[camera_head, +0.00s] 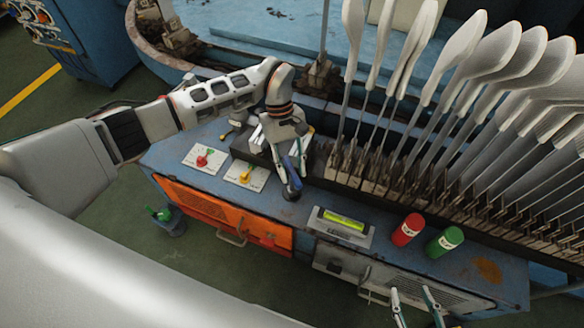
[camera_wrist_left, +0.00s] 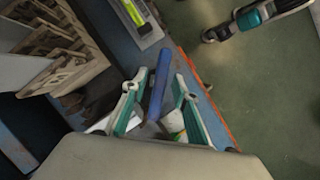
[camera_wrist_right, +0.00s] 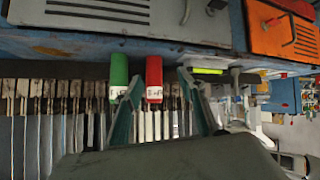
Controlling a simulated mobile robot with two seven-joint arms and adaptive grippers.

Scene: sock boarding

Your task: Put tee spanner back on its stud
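The tee spanner appears to be the blue bar (camera_wrist_left: 159,85) between my left fingers in the left wrist view. In the head view its blue part (camera_head: 289,163) slants below my left gripper (camera_head: 292,150), above the bench top near a dark round piece. My left gripper (camera_wrist_left: 158,82) is open, with a finger on each side of the bar and small gaps seeming to show. I cannot make out the stud. My right gripper (camera_head: 416,297) is open and empty in front of the bench; it also shows in the right wrist view (camera_wrist_right: 158,80).
Plates with a red knob (camera_head: 204,158) and a yellow knob (camera_head: 246,175) lie left on the blue bench. A long row of sock boards (camera_head: 470,60) lines the back.

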